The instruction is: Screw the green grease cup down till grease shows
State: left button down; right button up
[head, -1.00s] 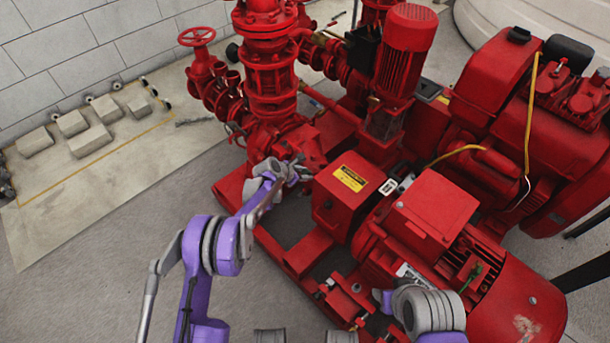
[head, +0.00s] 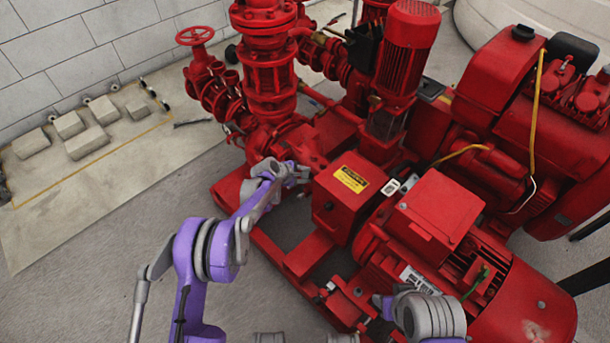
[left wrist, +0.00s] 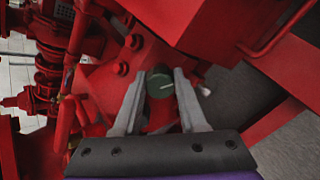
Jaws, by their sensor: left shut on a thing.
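The green grease cup (left wrist: 160,84) shows in the left wrist view as a dark green round cap with a small light mark. It sits against the red pump housing (left wrist: 105,85). My left gripper (left wrist: 160,88) has one grey finger on each side of the cup and is shut on it. In the head view my left gripper (head: 303,174) is at the pump end of the red skid, and the cup is hidden there. No grease can be made out. My right arm's wrist (head: 430,312) is low in the head view, above the skid, and its fingers are not clear.
A red box with a yellow label (head: 350,178) stands just right of my left gripper. The red motor (head: 440,215) and engine (head: 540,110) fill the right side. A red handwheel (head: 195,36) is at the back left. Open floor (head: 90,260) lies to the left.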

dwell(0.5)
pick_arm(q)
jog(key=shift+c, duration=2.3)
grip_release()
jog(key=p+v, duration=0.2)
jog(key=v, duration=0.9)
